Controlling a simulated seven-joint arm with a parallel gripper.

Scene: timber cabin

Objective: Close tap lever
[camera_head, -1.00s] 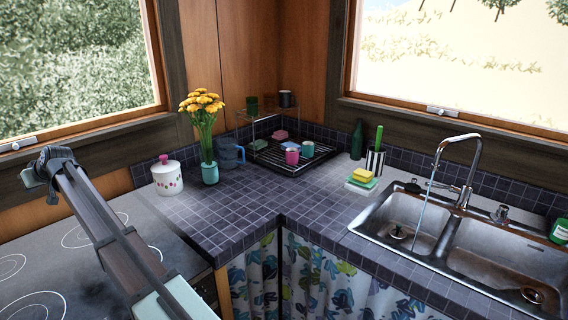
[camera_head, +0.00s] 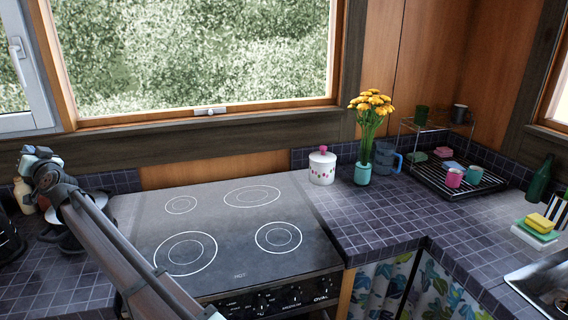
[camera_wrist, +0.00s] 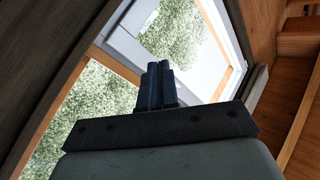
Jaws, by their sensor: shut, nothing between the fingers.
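The tap and its lever are out of view in both current views. Only the near left corner of the metal sink (camera_head: 545,284) shows, at the right edge of the head view. My gripper (camera_head: 36,155) is at the far left, raised in front of the wall below the window, far from the sink. In the wrist view my gripper's dark fingers (camera_wrist: 156,75) are together with nothing between them, and they point up towards a window.
A black stovetop (camera_head: 225,235) lies below my arm's right side. A white jar (camera_head: 322,166), a vase of yellow flowers (camera_head: 363,172), a blue jug (camera_head: 387,157), a dish rack (camera_head: 458,182), sponges (camera_head: 535,230) and a green bottle (camera_head: 541,178) stand on the tiled counter.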

